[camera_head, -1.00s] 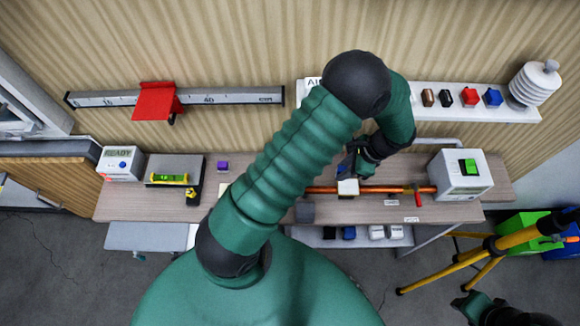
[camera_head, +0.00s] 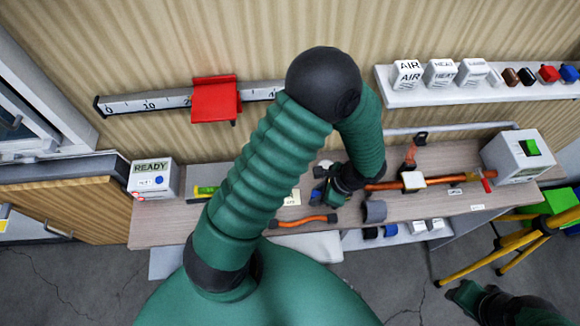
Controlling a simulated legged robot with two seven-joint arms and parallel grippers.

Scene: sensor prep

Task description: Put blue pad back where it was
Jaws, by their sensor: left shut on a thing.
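My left gripper (camera_head: 328,190) is low over the bench (camera_head: 440,206), left of the grey cup (camera_head: 374,211). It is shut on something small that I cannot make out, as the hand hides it. Blue pieces that could be the pad are a blue block (camera_head: 568,74) at the right end of the wall shelf (camera_head: 450,95) and a blue block (camera_head: 390,231) on the low shelf under the bench. My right gripper (camera_head: 468,298) shows only in part at the bottom right, dark and away from the bench; its jaws are unclear.
An orange pipe (camera_head: 450,180) with a white block (camera_head: 413,181) runs to a box with a green switch (camera_head: 517,152). A curved orange hose (camera_head: 303,220) lies near the front edge. The READY box (camera_head: 153,180) stands left. A yellow tripod (camera_head: 520,240) stands right.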

